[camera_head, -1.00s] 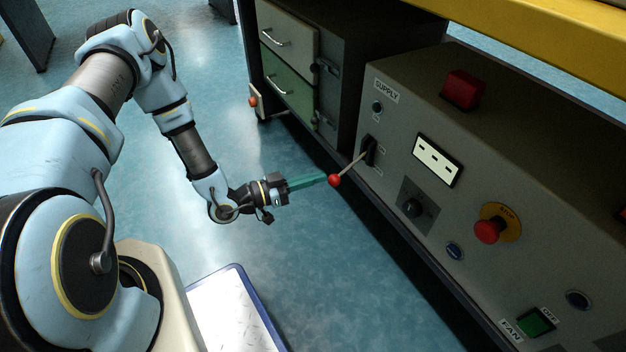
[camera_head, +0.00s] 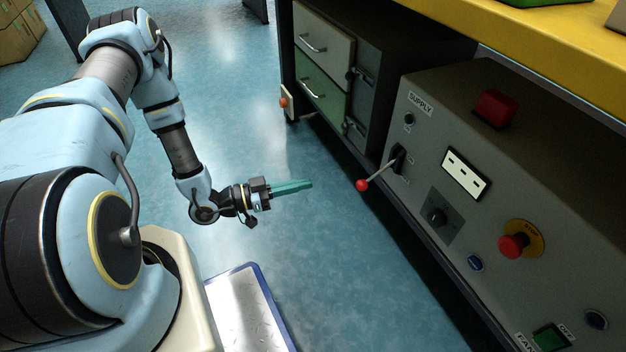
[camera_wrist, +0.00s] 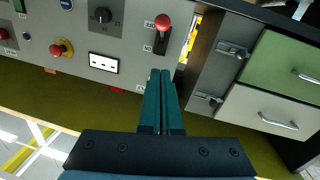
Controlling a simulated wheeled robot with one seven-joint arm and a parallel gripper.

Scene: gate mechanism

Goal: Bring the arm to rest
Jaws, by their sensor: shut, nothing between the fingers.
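My gripper (camera_head: 308,184) has green fingers that lie together, shut and empty. It is held out over the open floor, to the left of the supply panel (camera_head: 424,150). The lever (camera_head: 378,174) with a red ball knob sticks out from its slot on the panel and points down and left. A clear gap lies between my fingertips and the knob. In the wrist view my shut fingers (camera_wrist: 163,75) point toward the panel, and the red knob (camera_wrist: 163,23) shows beyond their tips.
A cabinet with a grey and a green drawer (camera_head: 322,88) stands behind the panel. The panel carries a rotary knob (camera_head: 437,216), a red stop button (camera_head: 513,246) and a white socket plate (camera_head: 464,173). A yellow shelf (camera_head: 560,50) overhangs it. Blue floor (camera_head: 300,240) is clear around my gripper.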

